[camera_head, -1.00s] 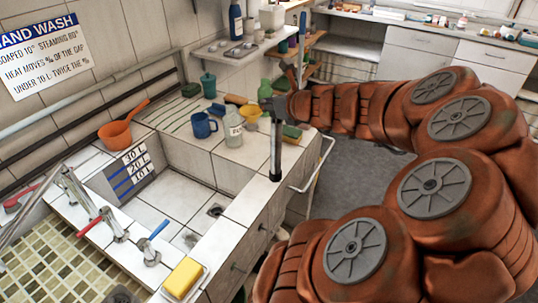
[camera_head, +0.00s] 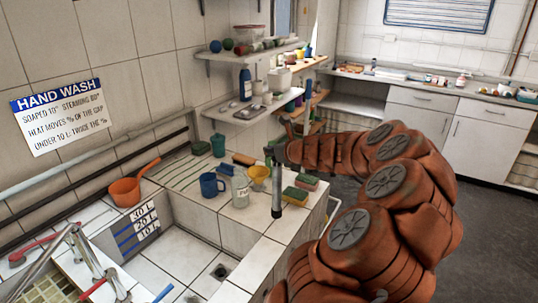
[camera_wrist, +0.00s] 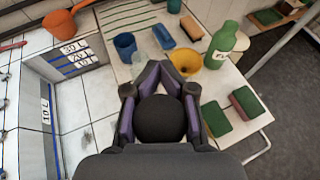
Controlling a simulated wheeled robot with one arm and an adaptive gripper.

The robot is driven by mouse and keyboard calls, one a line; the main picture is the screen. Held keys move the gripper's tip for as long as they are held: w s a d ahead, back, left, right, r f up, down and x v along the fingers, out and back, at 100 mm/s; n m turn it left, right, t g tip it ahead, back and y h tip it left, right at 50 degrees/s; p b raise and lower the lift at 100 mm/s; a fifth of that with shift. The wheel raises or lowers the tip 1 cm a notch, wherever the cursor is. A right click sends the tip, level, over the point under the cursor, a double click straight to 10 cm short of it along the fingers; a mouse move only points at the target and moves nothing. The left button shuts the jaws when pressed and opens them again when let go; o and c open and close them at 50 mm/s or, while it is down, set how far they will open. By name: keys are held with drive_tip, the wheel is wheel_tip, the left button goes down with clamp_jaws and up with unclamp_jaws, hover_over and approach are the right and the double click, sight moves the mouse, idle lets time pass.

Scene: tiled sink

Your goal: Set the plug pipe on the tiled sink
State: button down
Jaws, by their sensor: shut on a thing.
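The plug pipe (camera_head: 277,190) is a slim grey upright tube with a wider dark top. My gripper (camera_head: 281,148) is shut around its upper part. The pipe's lower end shows over the white tiled top to the right of the basin; I cannot tell whether it touches. In the wrist view the pipe's round black top (camera_wrist: 160,118) fills the space between my purple-padded fingers (camera_wrist: 160,84) and hides what lies below. The tiled sink (camera_head: 236,291) is at lower left, with white walls, blue level marks and a dark drain hole in its floor.
An orange pan (camera_head: 125,192) sits at left.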

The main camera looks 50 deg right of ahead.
drive_tip(key=shift+w+d+f+p, duration=0.15)
drive_tip(key=shift+w+d+f, duration=0.15)
drive_tip(key=shift+f, duration=0.3)
drive_tip(key=shift+w+d+f+p, duration=0.15)
drive_tip(key=shift+w+d+f, duration=0.1)
drive_tip(key=shift+f, duration=0.4)
drive_tip(key=shift+w+d+f+p, duration=0.2)
drive_tip(key=shift+w+f, duration=0.1)
drive_tip(key=shift+f, duration=0.4)
drive_tip(key=c, duration=1)
unclamp_jaws()
drive_tip(key=shift+o, duration=0.2)
drive_tip(key=b+v, duration=0.2)
drive_tip(key=v, duration=1)
